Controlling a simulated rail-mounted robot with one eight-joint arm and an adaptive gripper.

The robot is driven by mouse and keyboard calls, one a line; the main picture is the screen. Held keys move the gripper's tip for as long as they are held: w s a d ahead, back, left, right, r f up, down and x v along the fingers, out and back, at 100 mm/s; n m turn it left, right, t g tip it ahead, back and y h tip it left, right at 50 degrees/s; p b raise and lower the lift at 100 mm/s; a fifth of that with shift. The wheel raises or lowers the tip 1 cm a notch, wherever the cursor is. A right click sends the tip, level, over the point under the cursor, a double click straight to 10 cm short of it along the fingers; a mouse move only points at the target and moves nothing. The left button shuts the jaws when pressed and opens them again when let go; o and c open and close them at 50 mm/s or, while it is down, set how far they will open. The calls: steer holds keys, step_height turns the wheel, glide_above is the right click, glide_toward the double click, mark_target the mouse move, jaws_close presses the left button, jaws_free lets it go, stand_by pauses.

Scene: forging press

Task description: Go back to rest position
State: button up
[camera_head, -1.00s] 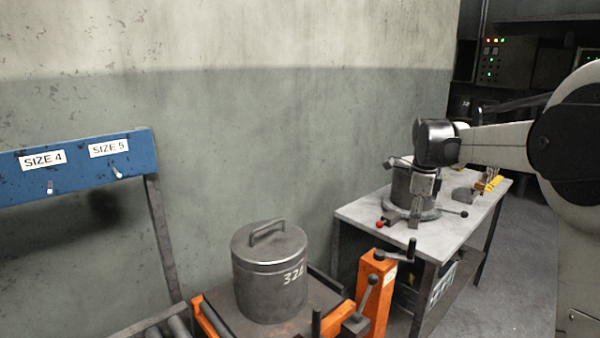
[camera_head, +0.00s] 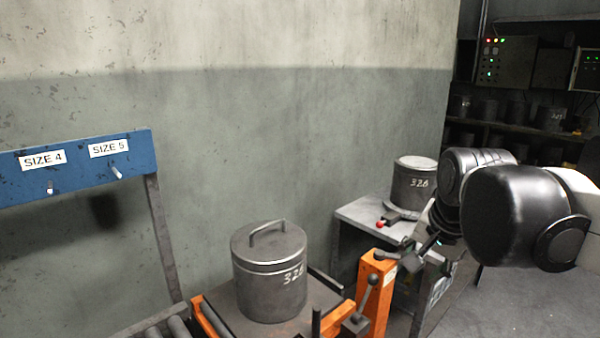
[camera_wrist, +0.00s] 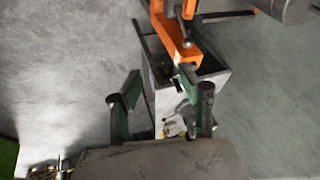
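My arm reaches in from the right in the head view, with its dark wrist over the front of the workbench. My gripper (camera_head: 424,248) is partly hidden there by the wrist. In the wrist view my gripper (camera_wrist: 163,95) shows two separate fingers with green pads, with nothing held between them. The gripper is open, above the floor and a bin-like box. A grey cylinder marked 326 (camera_head: 414,186) stands on the workbench (camera_head: 361,214), left of my wrist and apart from it.
A lidded cylinder marked 326 (camera_head: 270,275) stands on the orange-framed stand (camera_head: 377,290) at the front. A blue rack labelled SIZE 4 and SIZE 5 (camera_head: 80,165) is at left. Shelves (camera_head: 520,129) and a control panel (camera_head: 503,62) are at the back right. Floor at right is clear.

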steer(key=s+a+f+n+t, duration=0.2)
steer(key=s+f+n, duration=0.5)
steer(key=s, duration=0.5)
steer(key=shift+s+a+f+n, duration=0.15)
steer(key=shift+s+a+n, duration=0.1)
steer(key=shift+n, duration=0.15)
stand_by(0.3)
